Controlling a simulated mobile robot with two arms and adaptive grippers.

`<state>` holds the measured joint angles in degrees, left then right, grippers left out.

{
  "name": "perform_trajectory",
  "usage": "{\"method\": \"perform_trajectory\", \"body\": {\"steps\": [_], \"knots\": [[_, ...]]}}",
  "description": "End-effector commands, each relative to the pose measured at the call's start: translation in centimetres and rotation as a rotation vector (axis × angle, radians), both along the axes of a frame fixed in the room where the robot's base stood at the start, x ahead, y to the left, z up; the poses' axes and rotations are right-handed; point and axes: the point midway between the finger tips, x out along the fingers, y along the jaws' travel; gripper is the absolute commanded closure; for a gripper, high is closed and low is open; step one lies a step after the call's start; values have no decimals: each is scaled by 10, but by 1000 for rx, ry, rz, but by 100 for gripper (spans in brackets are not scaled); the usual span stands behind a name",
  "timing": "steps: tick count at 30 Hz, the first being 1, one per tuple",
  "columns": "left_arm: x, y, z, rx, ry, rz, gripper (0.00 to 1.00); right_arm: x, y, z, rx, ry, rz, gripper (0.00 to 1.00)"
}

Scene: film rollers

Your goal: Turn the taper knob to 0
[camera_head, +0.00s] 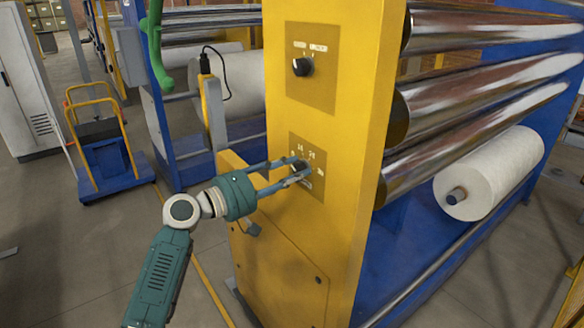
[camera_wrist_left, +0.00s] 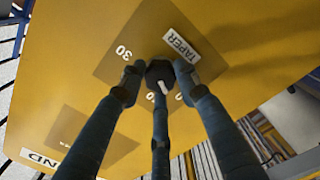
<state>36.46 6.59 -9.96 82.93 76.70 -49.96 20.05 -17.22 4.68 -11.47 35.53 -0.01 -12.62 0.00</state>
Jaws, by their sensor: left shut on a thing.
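The black taper knob (camera_wrist_left: 157,72) sits on a tan panel (camera_head: 324,188) low on the yellow machine post, above the white TAPER label (camera_head: 304,183). My left gripper (camera_head: 301,168) is shut on the knob, with fingers around it in the wrist view (camera_wrist_left: 158,80). The knob's white pointer mark (camera_wrist_left: 163,87) faces down the wrist picture, toward the middle finger. Other scale marks are partly hidden by the fingers, so I cannot read the exact setting. My right gripper is not in view.
A second black knob (camera_head: 302,67) is on an upper panel of the same post. Shiny rollers (camera_head: 480,95) and a white film roll (camera_head: 490,175) stand to the right. A blue trolley (camera_head: 108,165) stands at left; the floor before it is clear.

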Motion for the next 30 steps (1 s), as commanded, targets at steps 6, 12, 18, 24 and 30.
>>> {"method": "perform_trajectory", "body": {"steps": [6,12,18,24,30], "knots": [[-4,-4,-8,-76,134,-12,94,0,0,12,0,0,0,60],[-4,-4,-8,-126,203,-12,94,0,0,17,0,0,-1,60],[-4,-4,-9,-150,235,-12,94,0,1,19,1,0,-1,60],[-4,-4,-9,-156,243,-12,94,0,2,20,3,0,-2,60],[-4,-5,-9,-156,242,-13,94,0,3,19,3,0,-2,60]]}}
